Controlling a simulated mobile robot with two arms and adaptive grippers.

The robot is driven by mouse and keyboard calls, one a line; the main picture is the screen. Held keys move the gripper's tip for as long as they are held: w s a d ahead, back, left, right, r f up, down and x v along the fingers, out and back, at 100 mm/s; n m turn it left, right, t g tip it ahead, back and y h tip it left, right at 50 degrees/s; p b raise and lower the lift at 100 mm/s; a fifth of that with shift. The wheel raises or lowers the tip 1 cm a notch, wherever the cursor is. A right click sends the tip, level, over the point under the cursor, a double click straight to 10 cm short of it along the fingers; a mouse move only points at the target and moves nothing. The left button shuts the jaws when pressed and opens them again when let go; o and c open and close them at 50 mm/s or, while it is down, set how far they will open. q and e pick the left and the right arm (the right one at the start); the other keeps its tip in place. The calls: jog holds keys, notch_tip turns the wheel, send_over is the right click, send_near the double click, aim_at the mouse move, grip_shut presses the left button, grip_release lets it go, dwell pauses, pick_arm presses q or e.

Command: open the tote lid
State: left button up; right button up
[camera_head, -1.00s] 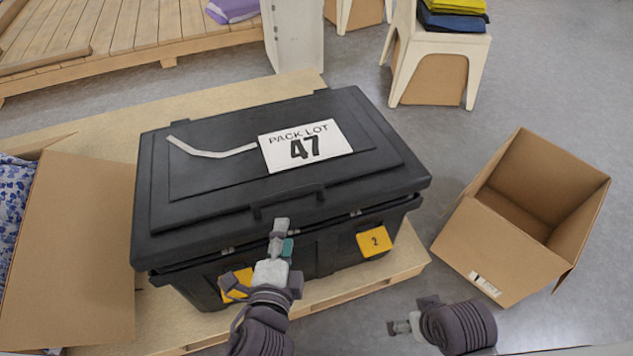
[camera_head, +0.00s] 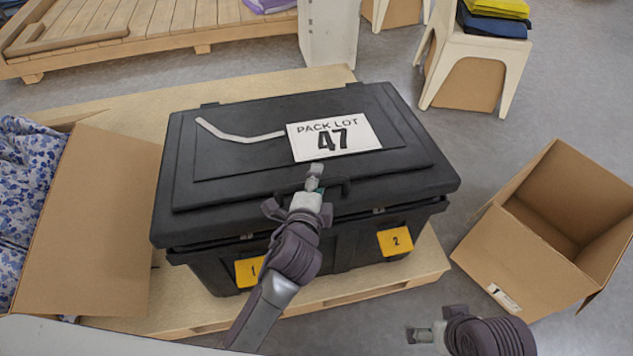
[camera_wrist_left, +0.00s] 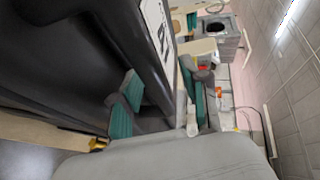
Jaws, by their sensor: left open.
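The black tote (camera_head: 345,245) stands on a pallet with its lid (camera_head: 240,165) down; a thin dark seam runs under the lid's front edge. A dark handle (camera_head: 338,188) sits at the middle of that edge. My left gripper (camera_head: 316,178) is at the handle, covering its left part. In the left wrist view, its teal-padded fingers (camera_wrist_left: 160,100) are apart, with a dark bar of the tote reaching in between them; contact is unclear. My right gripper (camera_head: 420,336) is low at the right, away from the tote, and its jaws are too small to read.
A white "PACK LOT 47" label (camera_head: 334,136) and a pale strip (camera_head: 240,134) lie on the lid. An open carton with blue-patterned cloth (camera_head: 95,225) stands left of the tote. An empty carton (camera_head: 525,255) stands right. Floor shows between tote and right carton.

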pick_arm(q)
grip_shut()
jog(key=shift+r, duration=0.1)
jog(key=shift+w+r, duration=0.1)
jog(key=shift+r, duration=0.05)
